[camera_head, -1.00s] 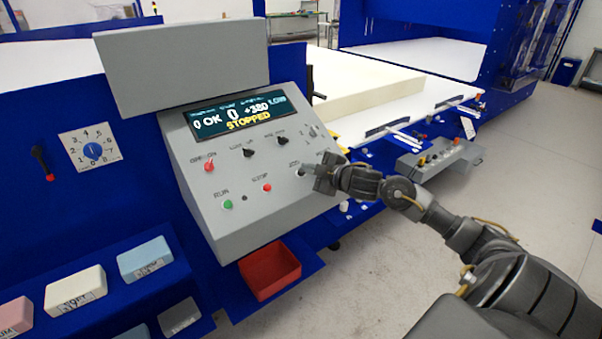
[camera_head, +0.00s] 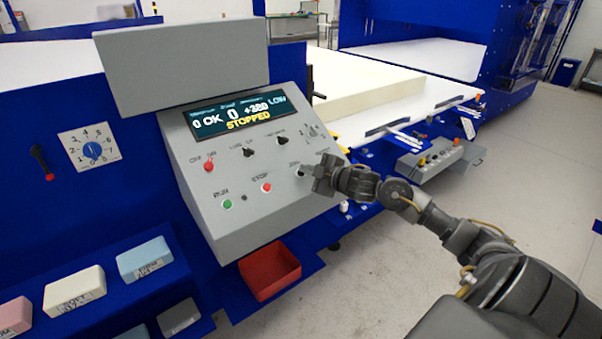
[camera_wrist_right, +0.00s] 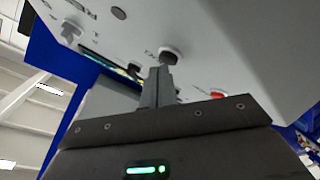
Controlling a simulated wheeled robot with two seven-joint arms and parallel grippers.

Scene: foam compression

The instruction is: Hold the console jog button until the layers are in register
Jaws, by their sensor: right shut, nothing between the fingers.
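The grey console (camera_head: 255,165) has a display (camera_head: 232,112) that reads 0, OK, 0, about +320, LOW and STOPPED. A black button (camera_head: 300,174) sits at the right of its lower row, with a blurred label that seems to read JOG. My right gripper (camera_head: 318,180) is at the panel beside this button. In the right wrist view the shut, empty fingers (camera_wrist_right: 164,72) point at a black button (camera_wrist_right: 170,54) and their tips appear to touch it. I cannot tell how far it is pressed. The pale foam block (camera_head: 370,92) lies on the white machine bed behind. My left gripper is out of view.
A green button (camera_head: 227,204) and a red button (camera_head: 266,187) share the panel. A red bin (camera_head: 270,271) sits below the console. Labelled foam samples (camera_head: 144,259) lie on the blue shelf at left. A second control box (camera_head: 440,158) stands at right.

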